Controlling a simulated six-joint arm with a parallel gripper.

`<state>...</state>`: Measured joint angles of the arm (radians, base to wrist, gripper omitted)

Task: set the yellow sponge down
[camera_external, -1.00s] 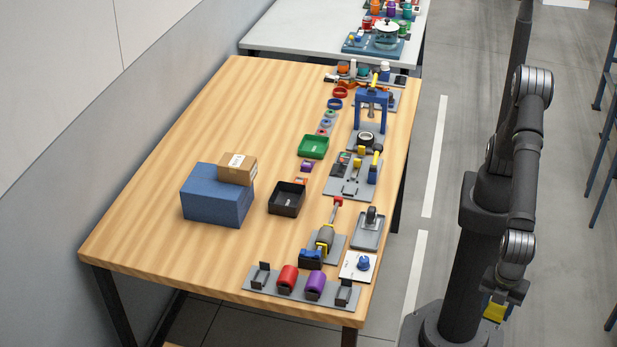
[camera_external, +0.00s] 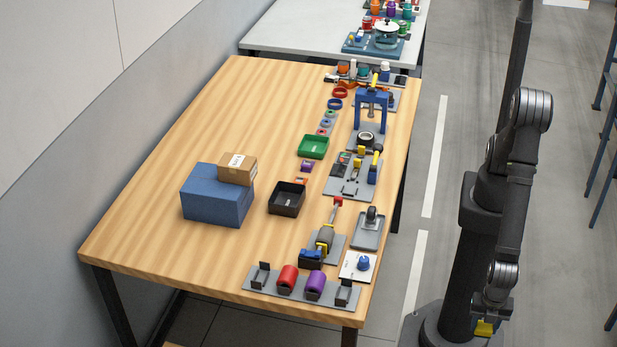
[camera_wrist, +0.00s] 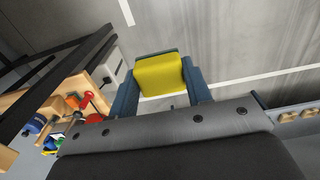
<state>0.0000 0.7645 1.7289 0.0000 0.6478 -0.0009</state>
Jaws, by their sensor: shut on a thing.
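The yellow sponge (camera_wrist: 160,77) is a flat yellow block with a darker green layer along its far edge. In the wrist view it sits between the two blue-grey fingers of my gripper (camera_wrist: 163,88), which is shut on it. In the external view the sponge (camera_external: 485,328) shows low at the right, just under my gripper (camera_external: 488,316), in front of my own base. It is held in the air, off to the right of the wooden table and apart from it.
The wooden table (camera_external: 190,130) carries a blue box (camera_external: 212,200) with a small carton (camera_external: 237,169) on it, a black bin (camera_external: 286,199) and a green tray (camera_external: 313,147). Fixtures crowd its right edge. Its left part is clear. A grey table (camera_external: 300,35) stands behind.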

